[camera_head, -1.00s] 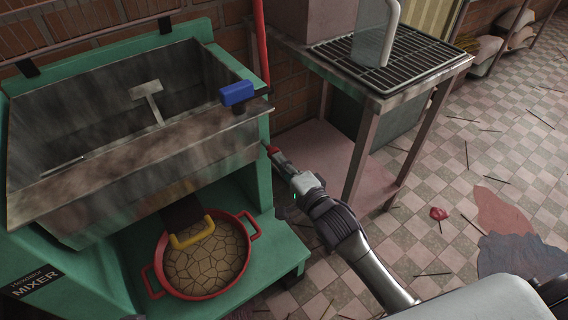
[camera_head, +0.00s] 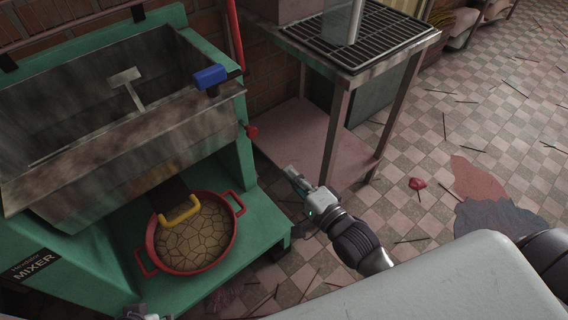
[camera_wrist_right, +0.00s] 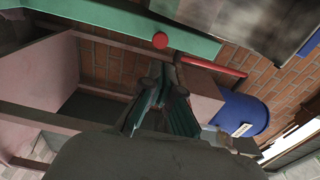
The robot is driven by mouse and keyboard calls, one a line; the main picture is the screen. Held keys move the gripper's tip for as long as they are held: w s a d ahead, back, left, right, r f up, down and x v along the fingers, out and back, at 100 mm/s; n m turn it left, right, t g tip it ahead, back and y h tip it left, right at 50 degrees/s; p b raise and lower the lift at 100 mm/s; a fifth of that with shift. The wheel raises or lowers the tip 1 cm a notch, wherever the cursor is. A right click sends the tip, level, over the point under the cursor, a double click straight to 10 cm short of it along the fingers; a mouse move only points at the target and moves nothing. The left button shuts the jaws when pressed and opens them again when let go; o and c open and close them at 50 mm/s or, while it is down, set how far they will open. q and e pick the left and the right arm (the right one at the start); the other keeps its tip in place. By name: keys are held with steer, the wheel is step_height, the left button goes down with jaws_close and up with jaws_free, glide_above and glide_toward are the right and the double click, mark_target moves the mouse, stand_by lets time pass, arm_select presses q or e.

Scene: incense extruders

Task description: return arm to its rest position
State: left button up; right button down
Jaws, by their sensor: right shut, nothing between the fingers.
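My right gripper (camera_head: 291,172) is shut and empty. In the head view it hangs in front of the green mixer (camera_head: 262,222), below and right of the red button (camera_head: 252,131) on the mixer's edge, and apart from it. My right arm runs from it to the lower right. In the right wrist view the fingers (camera_wrist_right: 160,108) show dark and the red button (camera_wrist_right: 160,40) lies above them. A bit of what looks like my left gripper (camera_head: 146,313) shows at the bottom edge; its fingers are not clear.
A red pan (camera_head: 153,250) with cracked brown content stands on the mixer's lower shelf. A metal table with a grate (camera_head: 365,36) stands to the right. Sticks and a red lump (camera_head: 416,184) lie on the checkered floor. A blue barrel (camera_wrist_right: 243,113) shows in the wrist view.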

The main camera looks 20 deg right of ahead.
steer(key=shift+s, duration=0.1)
stand_by(0.5)
